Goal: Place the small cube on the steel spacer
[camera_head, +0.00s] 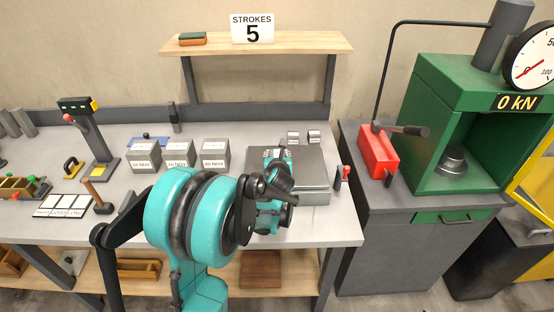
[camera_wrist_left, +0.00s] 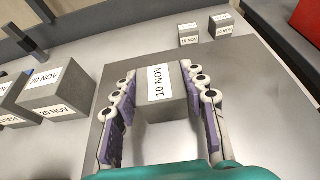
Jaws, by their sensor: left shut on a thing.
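My left gripper (camera_head: 275,162) is over the grey metal plate (camera_head: 313,183) at the right end of the bench. In the left wrist view the left gripper (camera_wrist_left: 160,92) has its two fingers on either side of a small grey cube (camera_wrist_left: 155,110) labelled 10 NOV and is shut on it. Whether the cube touches the plate below is hard to tell. In the head view the arm hides most of it. A round stepped steel piece (camera_head: 452,160), which looks like the spacer, stands inside the green press (camera_head: 424,110). My right gripper is not in view.

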